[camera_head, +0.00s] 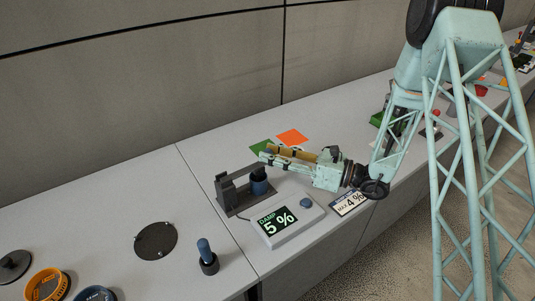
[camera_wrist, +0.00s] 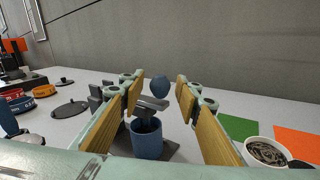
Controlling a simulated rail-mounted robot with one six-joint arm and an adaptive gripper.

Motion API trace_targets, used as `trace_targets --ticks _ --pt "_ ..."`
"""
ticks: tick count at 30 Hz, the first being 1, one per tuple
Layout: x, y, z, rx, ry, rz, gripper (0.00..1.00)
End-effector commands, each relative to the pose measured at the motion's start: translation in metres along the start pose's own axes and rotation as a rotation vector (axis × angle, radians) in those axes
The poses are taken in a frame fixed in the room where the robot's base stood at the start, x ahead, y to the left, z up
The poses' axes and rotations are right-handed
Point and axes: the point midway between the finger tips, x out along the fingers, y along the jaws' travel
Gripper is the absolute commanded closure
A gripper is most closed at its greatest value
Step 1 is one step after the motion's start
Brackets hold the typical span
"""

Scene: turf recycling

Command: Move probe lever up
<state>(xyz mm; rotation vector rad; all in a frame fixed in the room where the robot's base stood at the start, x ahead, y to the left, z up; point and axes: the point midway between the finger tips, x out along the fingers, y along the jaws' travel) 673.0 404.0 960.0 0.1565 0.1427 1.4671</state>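The probe stand (camera_head: 232,198) is a dark grey frame on the bench. A blue cup (camera_head: 259,188) sits at its right side. In the wrist view a round blue knob (camera_wrist: 159,87) shows above a dark grey lever part (camera_wrist: 151,103), with the blue cup (camera_wrist: 146,142) below. The probe dips down toward the cup; its tip is hidden. My gripper (camera_head: 266,154) reaches over the stand from the right. In the wrist view my gripper (camera_wrist: 160,90) is open, with the knob seen between its wood-padded fingers and a gap on both sides.
A meter (camera_head: 284,239) reading "DAMP 5 %" stands in front, beside a "MAX 4 %" sign (camera_head: 350,202). A bowl of dark bits (camera_wrist: 268,153) is close to the right finger. Green (camera_wrist: 237,127) and orange (camera_wrist: 298,142) squares lie behind. A blue-topped upright handle (camera_head: 205,250) stands front left.

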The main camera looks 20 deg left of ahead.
Motion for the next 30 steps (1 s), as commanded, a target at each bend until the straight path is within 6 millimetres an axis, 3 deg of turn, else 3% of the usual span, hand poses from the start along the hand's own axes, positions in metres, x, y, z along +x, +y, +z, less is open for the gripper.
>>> trace_targets --ticks 7,18,28,30 --pt "0.013 0.0 0.0 0.0 0.0 0.0 0.69" --pt "0.014 0.0 0.0 0.0 0.0 0.0 0.69" --pt "0.014 0.0 0.0 0.0 0.0 0.0 0.99" --pt "0.014 0.0 0.0 0.0 0.0 0.0 1.0"
